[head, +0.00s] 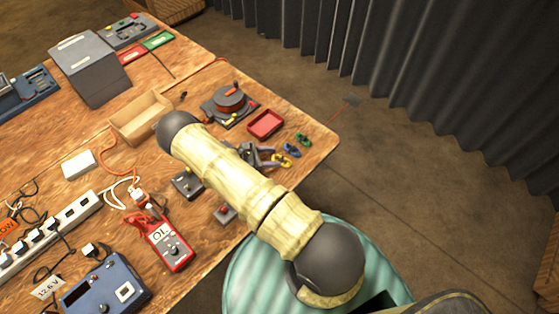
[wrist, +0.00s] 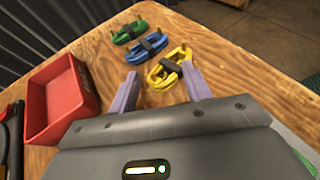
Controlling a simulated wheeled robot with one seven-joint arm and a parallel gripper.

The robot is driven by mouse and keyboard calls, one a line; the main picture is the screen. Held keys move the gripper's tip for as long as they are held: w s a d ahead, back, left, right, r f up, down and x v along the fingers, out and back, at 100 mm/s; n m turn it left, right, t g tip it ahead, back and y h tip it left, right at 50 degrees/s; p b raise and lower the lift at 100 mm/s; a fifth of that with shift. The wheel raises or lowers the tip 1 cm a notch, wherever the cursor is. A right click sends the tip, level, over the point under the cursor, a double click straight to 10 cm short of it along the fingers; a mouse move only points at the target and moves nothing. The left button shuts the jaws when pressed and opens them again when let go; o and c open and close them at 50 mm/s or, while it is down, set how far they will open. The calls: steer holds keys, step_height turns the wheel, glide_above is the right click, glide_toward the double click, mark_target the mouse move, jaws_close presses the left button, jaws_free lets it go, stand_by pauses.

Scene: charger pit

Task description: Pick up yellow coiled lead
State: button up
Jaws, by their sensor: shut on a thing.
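The yellow coiled lead (wrist: 159,80) is a small loop with a dark strap round its middle. In the wrist view it lies between the two purple-grey fingers of my gripper (wrist: 160,71), which are shut on it. It looks to be at the tabletop; I cannot tell whether it is clear of the wood. In the head view the yellow coiled lead (head: 283,161) shows at the tips of my gripper (head: 276,158), near the table's right corner. My arm hides part of the gripper there.
A blue coiled lead (wrist: 148,48) and a green coiled lead (wrist: 129,33) lie just beyond. A red tray (wrist: 62,98) is to the left. In the head view, a cable reel (head: 229,101) and an open wooden box (head: 141,118) stand farther left. The table corner (head: 334,139) is bare.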

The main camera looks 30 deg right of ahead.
steer(key=shift+c, duration=0.2)
steer(key=shift+r, duration=0.1)
jaws_close()
step_height(320, 180, up, 10)
steer(key=b, duration=0.1)
steer(key=shift+b, duration=0.35)
